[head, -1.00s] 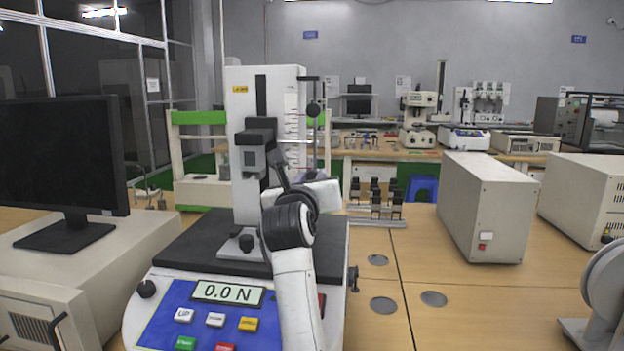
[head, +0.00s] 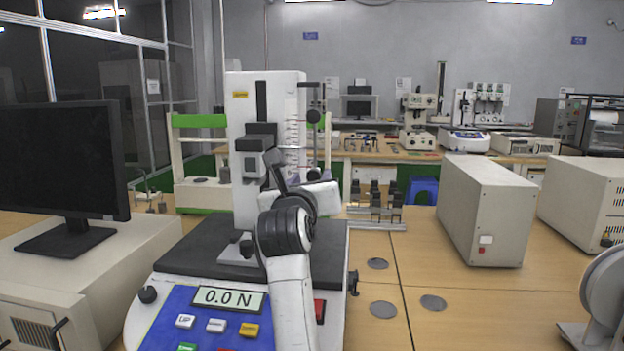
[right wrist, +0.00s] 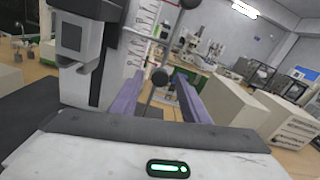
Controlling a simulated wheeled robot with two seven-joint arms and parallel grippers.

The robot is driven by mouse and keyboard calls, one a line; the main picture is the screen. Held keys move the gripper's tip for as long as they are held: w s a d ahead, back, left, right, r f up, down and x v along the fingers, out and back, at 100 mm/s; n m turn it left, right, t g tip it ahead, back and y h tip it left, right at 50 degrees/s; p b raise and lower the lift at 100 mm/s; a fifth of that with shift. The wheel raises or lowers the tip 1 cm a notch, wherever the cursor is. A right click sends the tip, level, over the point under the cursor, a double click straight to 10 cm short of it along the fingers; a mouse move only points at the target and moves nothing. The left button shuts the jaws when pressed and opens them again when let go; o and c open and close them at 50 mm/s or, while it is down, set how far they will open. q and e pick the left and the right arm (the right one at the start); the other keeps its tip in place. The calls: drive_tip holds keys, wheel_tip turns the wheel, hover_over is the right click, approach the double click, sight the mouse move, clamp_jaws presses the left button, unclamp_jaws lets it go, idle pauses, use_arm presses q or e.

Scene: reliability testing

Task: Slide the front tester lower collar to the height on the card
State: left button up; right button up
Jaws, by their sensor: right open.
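The front tester (head: 240,95) is a white column on a dark base, with a blue panel whose display (head: 230,298) reads 0.0 N. A thin rod with dark round knobs runs beside the red-marked scale (head: 293,130) on its right side. The upper knob (head: 313,116) is clear in the head view. In the right wrist view a lower dark knob, seemingly the lower collar (right wrist: 160,77), shows between the fingertips of my right gripper (right wrist: 159,88). That gripper is open; contact cannot be told. My arm hides the lower rod in the head view. No height card is readable.
A monitor (head: 62,165) stands left of the tester. Small black-topped fixtures (head: 375,205) sit behind. The tester's dark carriage (right wrist: 85,40) is close left of my gripper.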

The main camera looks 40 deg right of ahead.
drive_tip(key=v, duration=0.8)
drive_tip(key=shift+a+b, duration=0.2)
drive_tip(key=shift+b, duration=0.2)
drive_tip(key=shift+s, duration=0.1)
